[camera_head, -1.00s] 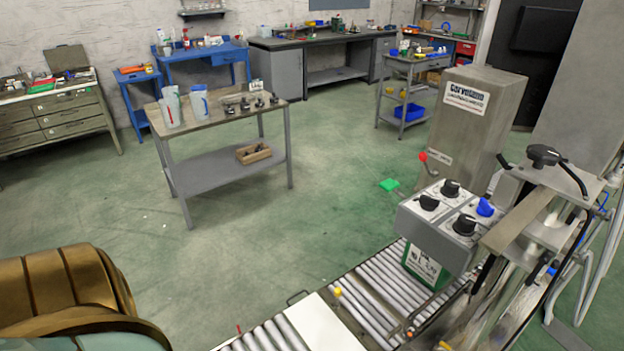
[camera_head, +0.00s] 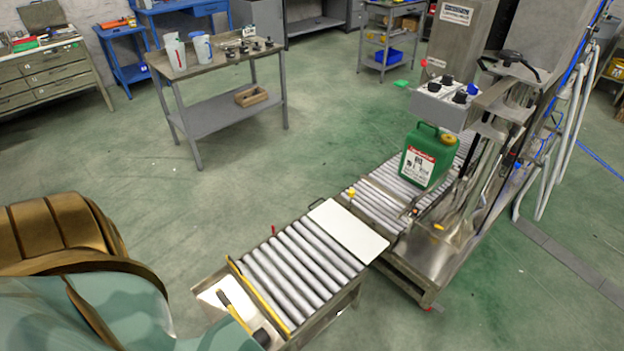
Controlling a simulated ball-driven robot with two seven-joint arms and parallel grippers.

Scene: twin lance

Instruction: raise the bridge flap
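The bridge flap is most likely the flat pale plate (camera_head: 347,229) in the head view. It lies level between the near roller conveyor (camera_head: 296,262) and the far roller conveyor (camera_head: 384,196), and appears to span the gap between them. A small dark handle (camera_head: 316,203) shows by its left corner. Neither of my grippers is in view, so nothing shows of what they hold. My own gold and teal body parts fill the lower left, well apart from the flap.
A green canister (camera_head: 430,154) stands on the far conveyor beside the filling machine with its grey control box (camera_head: 446,106). A yellow bar (camera_head: 262,296) edges the near conveyor's end. A workbench (camera_head: 212,65) with jugs stands at the back left. Green floor between is clear.

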